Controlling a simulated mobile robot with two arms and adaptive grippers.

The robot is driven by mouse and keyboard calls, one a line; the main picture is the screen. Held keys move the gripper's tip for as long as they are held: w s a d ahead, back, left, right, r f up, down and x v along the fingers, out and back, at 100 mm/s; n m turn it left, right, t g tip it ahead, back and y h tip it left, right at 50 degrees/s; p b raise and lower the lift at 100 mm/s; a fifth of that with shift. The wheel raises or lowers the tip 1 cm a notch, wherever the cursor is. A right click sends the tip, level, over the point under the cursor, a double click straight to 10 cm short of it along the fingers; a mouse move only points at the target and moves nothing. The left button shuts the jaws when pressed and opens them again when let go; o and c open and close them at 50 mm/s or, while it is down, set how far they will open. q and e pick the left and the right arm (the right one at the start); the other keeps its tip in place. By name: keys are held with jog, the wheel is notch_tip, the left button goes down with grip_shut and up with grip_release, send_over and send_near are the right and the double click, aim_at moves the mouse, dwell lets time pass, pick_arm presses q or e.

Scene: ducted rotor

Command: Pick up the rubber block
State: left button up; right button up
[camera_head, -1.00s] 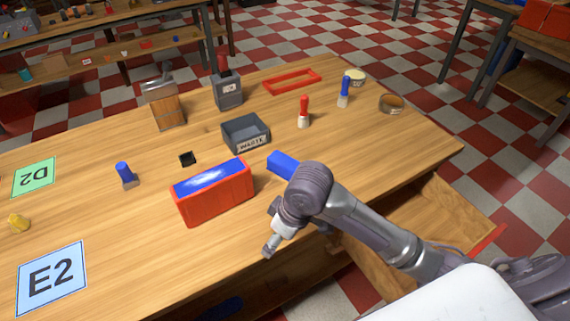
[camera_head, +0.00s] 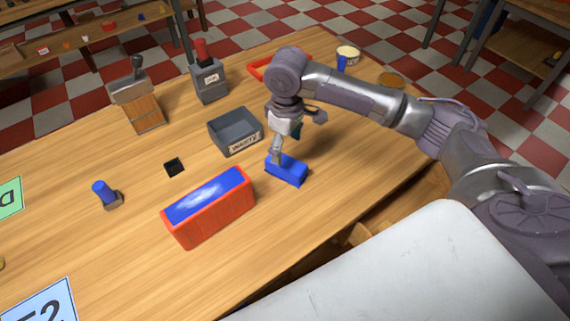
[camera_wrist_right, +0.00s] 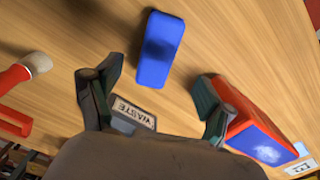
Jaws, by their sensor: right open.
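A plain blue block (camera_head: 287,171), which seems to be the rubber block, lies flat on the wooden table to the right of the red box. My right gripper (camera_head: 286,146) is above it, pointing down, and its far finger is partly hidden. In the right wrist view the blue block (camera_wrist_right: 160,49) lies ahead of the open fingers (camera_wrist_right: 156,108), with nothing between them. A shadow falls across its middle. My left gripper is not in view.
A red box with a blue top (camera_head: 210,208) stands close left of the block. A grey WASTE bin (camera_head: 235,132) stands behind it. A blue-handled tool (camera_head: 106,194), a small black square (camera_head: 174,167) and a grey holder (camera_head: 209,82) are further left. The table's front right is clear.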

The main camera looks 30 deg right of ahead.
aim_at(286, 161)
notch_tip(286, 161, down, 3)
jog(key=shift+w+f, duration=0.1)
jog(key=shift+w, duration=0.05)
jog(key=shift+f, duration=0.85)
notch_tip(286, 161, down, 4)
jog(key=shift+w+d+r, duration=0.1)
jog(key=shift+r, duration=0.05)
jog(key=shift+f, duration=0.25)
jog(key=shift+c, duration=0.5)
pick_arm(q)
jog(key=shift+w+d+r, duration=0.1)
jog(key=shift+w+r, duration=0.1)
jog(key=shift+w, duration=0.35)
pick_arm(e)
jog(key=c, duration=1.3)
jog(key=shift+c, duration=0.2)
